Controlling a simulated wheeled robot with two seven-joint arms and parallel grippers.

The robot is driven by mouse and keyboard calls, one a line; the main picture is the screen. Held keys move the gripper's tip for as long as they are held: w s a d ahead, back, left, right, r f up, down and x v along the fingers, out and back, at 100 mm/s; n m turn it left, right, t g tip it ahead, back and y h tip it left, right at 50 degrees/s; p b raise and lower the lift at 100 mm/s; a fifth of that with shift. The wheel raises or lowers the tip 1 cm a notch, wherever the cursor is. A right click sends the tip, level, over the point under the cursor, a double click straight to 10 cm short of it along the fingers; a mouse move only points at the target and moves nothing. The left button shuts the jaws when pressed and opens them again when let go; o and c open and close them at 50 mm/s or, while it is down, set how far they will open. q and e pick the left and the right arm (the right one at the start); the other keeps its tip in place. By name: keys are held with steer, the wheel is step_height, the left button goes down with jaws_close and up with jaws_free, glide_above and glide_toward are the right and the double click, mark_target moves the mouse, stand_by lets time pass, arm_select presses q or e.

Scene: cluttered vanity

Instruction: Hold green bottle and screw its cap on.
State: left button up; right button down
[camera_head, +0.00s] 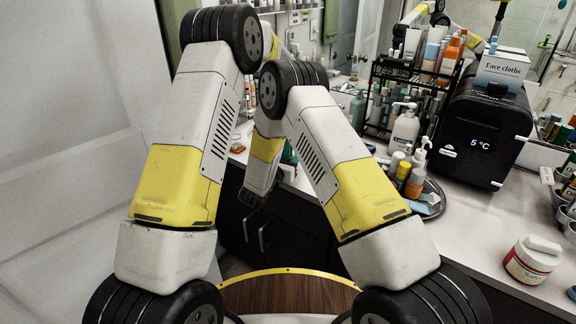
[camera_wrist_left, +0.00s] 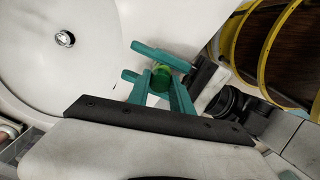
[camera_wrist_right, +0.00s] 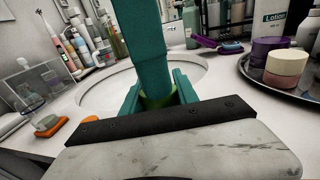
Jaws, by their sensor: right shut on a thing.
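The green bottle (camera_wrist_right: 158,98) shows as a small patch of green between the teal fingers of my right gripper (camera_wrist_right: 158,88), which is shut on it. My left gripper (camera_wrist_left: 160,86) has its teal fingers at a green round piece (camera_wrist_left: 160,78), which is the bottle's top or its cap; I cannot tell which, nor whether the fingers grip it. In the right wrist view a large teal finger of my left gripper stands right above the bottle. In the head view my left gripper (camera_head: 288,154) is mostly hidden behind my arms, and the bottle cannot be made out.
A white round basin (camera_wrist_left: 75,35) lies below the grippers. A dark tray (camera_wrist_right: 265,80) with a purple jar (camera_wrist_right: 272,50) and a cream jar (camera_wrist_right: 286,68) stands to the right. A black mini-fridge (camera_head: 480,130) stands at right.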

arm_select(q)
jaws_close()
steer(key=m, duration=2.8)
steer(key=shift+m, duration=0.4)
steer(key=o, duration=1)
jaws_free()
